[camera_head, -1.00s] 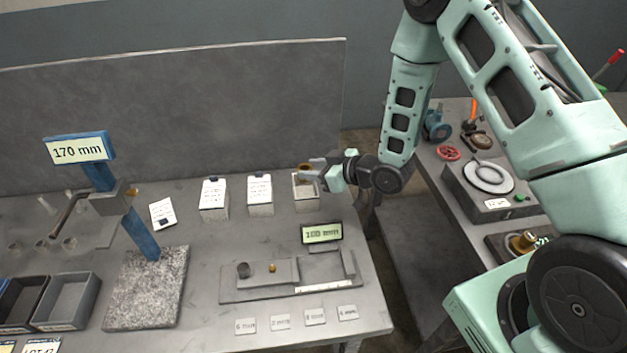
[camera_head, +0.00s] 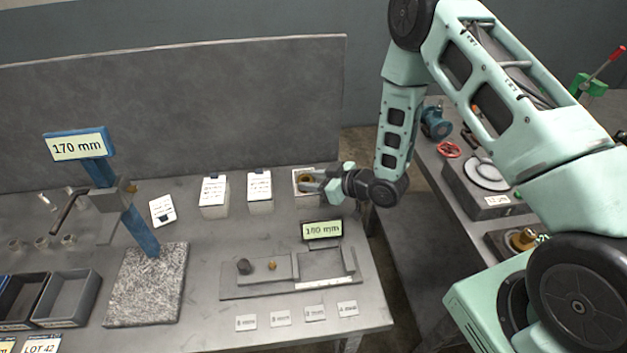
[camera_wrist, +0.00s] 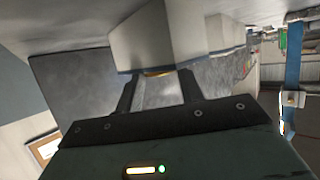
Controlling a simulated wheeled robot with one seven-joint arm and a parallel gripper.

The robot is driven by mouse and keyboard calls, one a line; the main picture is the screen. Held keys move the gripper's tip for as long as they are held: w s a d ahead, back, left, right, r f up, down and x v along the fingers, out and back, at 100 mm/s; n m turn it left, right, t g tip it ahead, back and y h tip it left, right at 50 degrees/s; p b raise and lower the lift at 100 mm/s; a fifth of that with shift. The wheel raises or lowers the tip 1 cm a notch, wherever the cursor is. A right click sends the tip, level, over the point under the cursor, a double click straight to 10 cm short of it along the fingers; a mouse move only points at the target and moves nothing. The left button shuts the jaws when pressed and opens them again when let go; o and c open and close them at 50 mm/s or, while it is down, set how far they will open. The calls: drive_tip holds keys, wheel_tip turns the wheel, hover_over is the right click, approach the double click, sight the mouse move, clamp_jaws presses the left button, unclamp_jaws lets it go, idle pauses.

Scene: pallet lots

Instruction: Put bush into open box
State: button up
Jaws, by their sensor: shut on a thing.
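The bush (camera_head: 305,178) is a small brass-coloured ring at the mouth of the open box. My gripper (camera_head: 309,183) is shut on it. The open box (camera_head: 308,203) is pale and stands at the right end of the row of boxes, in front of the grey back panel. The bush shows low in the box's opening; whether it touches the bottom is hidden. In the wrist view, a sliver of the bush (camera_wrist: 157,73) shows between the fingers of my gripper (camera_wrist: 160,80), and the pale box walls hide the rest.
Two closed boxes with white labels (camera_head: 214,192) (camera_head: 260,188) stand to the left. A gauge fixture with a 180 mm display (camera_head: 322,230) sits in front. A stand with a 170 mm sign (camera_head: 79,146) is at left. The bench's right edge is close by.

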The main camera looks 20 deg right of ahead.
drive_tip(key=shift+f, duration=0.15)
drive_tip(key=o, duration=1.1)
drive_tip(key=shift+f, duration=0.1)
drive_tip(key=shift+r+p, duration=0.6)
drive_tip(key=b+v, duration=0.2)
drive_tip(key=v, duration=0.9)
drive_tip(key=s+a+r+g+h, duration=0.3)
drive_tip(key=a+r+g+h, duration=0.2)
drive_tip(key=a+r, duration=0.25)
drive_tip(key=s+a+r+g+h, duration=0.1)
drive_tip(key=s+r+g, duration=0.1)
drive_tip(key=s, duration=0.5)
drive_tip(key=s+a+r+g+h, duration=0.1)
drive_tip(key=s+a+r, duration=0.1)
drive_tip(key=s+r, duration=0.2)
drive_tip(key=s+a+r+g+h, duration=0.1)
drive_tip(key=s+a+r+g, duration=0.1)
drive_tip(key=s, duration=0.9)
drive_tip(key=shift+s+a+r+g, duration=0.1)
drive_tip(key=shift+r+g, duration=0.2)
drive_tip(key=shift+r, duration=0.3)
